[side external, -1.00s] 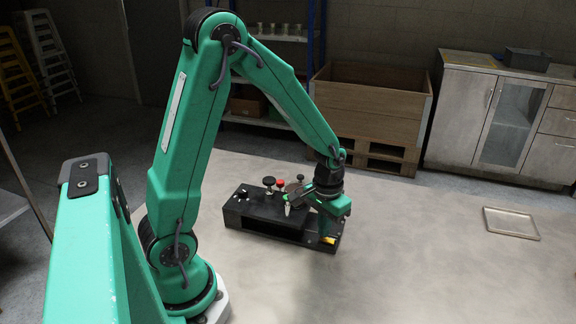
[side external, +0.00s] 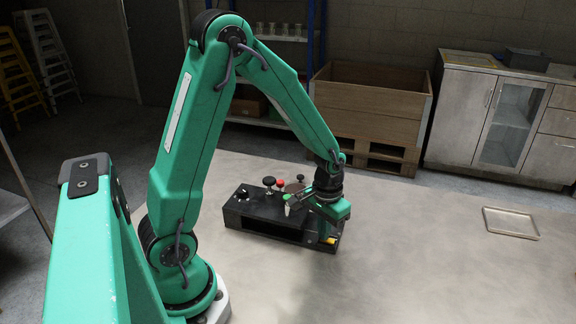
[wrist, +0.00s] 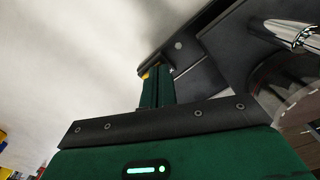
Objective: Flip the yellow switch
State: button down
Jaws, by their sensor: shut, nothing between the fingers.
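The yellow switch (side external: 331,240) shows as a small yellow patch low at the right end of a black control box (side external: 262,222). In the wrist view a bit of yellow (wrist: 147,74) shows just beyond my fingertips, mostly hidden by them. My gripper (side external: 324,237) points down at that end of the box, shut and empty, with its fingertips close beside the yellow patch. The shut green fingers also show in the wrist view (wrist: 156,72). I cannot tell whether they touch the switch, or which way it is set.
A chrome part (wrist: 290,34) shows at upper right in the wrist view. A flat tray (side external: 511,222) lies far right; the tabletop between is clear.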

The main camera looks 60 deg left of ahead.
jog(key=shift+f, duration=0.1)
dwell(0.3)
jog(key=shift+r, duration=3.5)
jog(key=shift+r, duration=0.1)
jog(key=s+d+r+m+t, duration=0.3)
jog(key=s+d+r+t, duration=0.1)
jog(key=s+r, duration=0.8)
jog(key=shift+s+r+t, duration=0.25)
jog(key=shift+r+t, duration=0.55)
jog(key=shift+r, duration=0.3)
